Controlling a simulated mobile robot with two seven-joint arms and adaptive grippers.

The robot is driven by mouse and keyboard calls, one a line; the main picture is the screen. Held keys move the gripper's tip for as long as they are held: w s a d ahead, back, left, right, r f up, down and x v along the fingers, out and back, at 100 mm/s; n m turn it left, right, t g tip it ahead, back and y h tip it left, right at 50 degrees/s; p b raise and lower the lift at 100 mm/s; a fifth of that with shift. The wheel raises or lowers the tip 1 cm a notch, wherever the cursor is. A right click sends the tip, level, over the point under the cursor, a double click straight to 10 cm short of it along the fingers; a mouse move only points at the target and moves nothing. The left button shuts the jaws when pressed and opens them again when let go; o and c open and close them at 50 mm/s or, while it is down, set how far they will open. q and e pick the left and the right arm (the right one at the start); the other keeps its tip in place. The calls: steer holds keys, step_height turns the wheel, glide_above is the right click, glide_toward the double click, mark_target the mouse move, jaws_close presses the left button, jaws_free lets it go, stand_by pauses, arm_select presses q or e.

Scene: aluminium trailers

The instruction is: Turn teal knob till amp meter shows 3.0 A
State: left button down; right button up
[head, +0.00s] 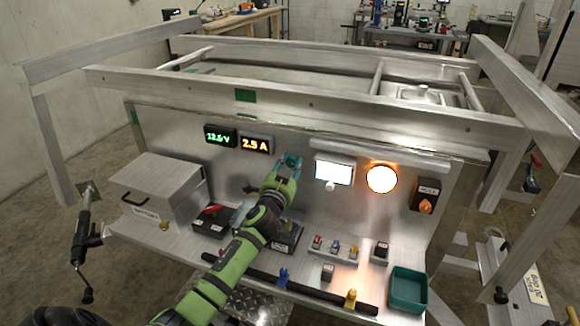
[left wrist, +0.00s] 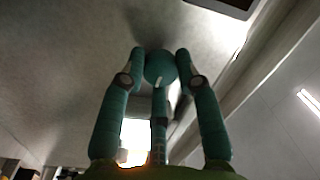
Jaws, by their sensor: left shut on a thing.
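The amp meter (head: 257,145) on the upright metal panel glows orange and appears to read 2.5 A. My left gripper (head: 290,163) is at the panel, just below and right of the meter. In the left wrist view the teal knob (left wrist: 160,68) is round with a short white mark, and my left gripper's fingers (left wrist: 159,56) are closed around it. In the head view the knob is mostly hidden by the teal fingers. My right gripper is in neither view.
A green voltage meter (head: 219,137) is left of the amp meter. A white lit panel (head: 333,171), a glowing round lamp (head: 381,179) and an orange switch (head: 427,196) are to the right. A battery box (head: 160,187), small coloured parts and a teal tray (head: 407,290) occupy the shelf.

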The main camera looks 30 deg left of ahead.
arm_select(q)
steer(key=shift+m, duration=0.6)
steer(key=shift+r, duration=0.1)
steer(key=c, duration=0.9)
jaws_free()
steer(key=shift+s+d+f, duration=0.15)
steer(key=shift+s+f, duration=0.05)
steer(key=shift+s, duration=0.2)
steer(key=v, duration=1.1)
